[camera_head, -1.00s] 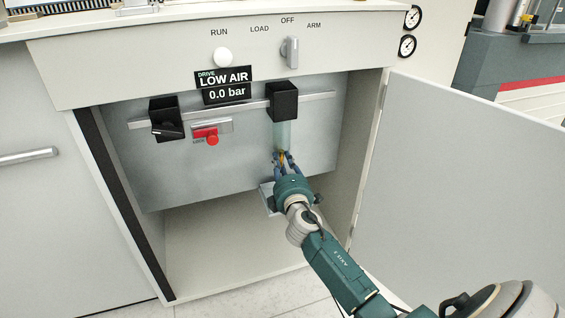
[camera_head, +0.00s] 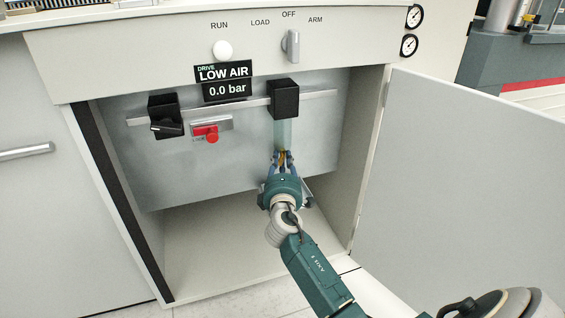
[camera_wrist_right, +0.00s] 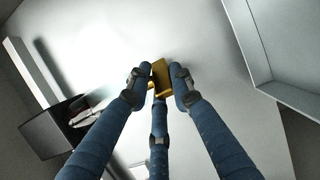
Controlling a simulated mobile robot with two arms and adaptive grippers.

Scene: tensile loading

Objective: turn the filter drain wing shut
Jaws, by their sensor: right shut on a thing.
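The filter has a black head (camera_head: 284,98) on the rail and a pale translucent bowl (camera_head: 284,133) hanging below it. The brass drain wing (camera_head: 282,158) is at the bowl's lower end, mostly covered by my fingers. My right gripper (camera_head: 281,156) reaches up to it from below and in front. In the right wrist view, the blue fingers of my right gripper (camera_wrist_right: 159,80) are closed around the yellow brass wing (camera_wrist_right: 160,72), one finger on each side and one behind. My left gripper is in neither view.
The filter hangs inside an open cabinet with its door (camera_head: 465,180) swung out at right. The display (camera_head: 224,82) reads LOW AIR, 0.0 bar. The cabinet floor (camera_head: 230,255) is clear.

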